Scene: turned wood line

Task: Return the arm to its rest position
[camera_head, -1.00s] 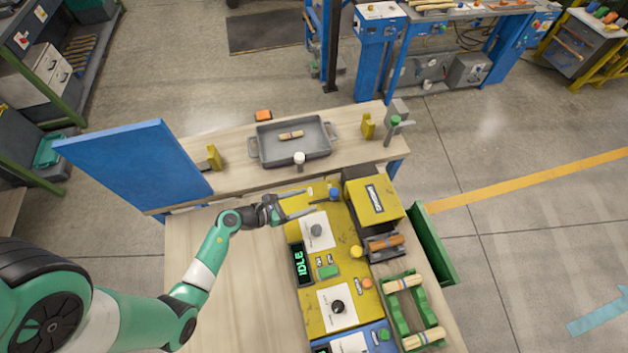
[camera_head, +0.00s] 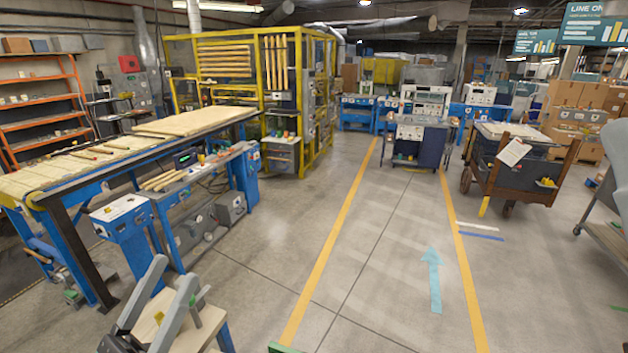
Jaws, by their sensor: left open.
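My left gripper (camera_head: 173,274) shows at the bottom left, close to the camera. Its two grey fingers point upward and stand apart, with nothing between them. Only the fingers and a dark part of the gripper body show; the rest of the left arm is below the frame.
A corner of a wooden bench (camera_head: 208,325) shows behind the left fingers. Beyond it stand a blue-framed conveyor (camera_head: 60,178), a yellow cage (camera_head: 296,110) and a dark cart (camera_head: 500,170). A clear grey floor aisle lies between yellow lines.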

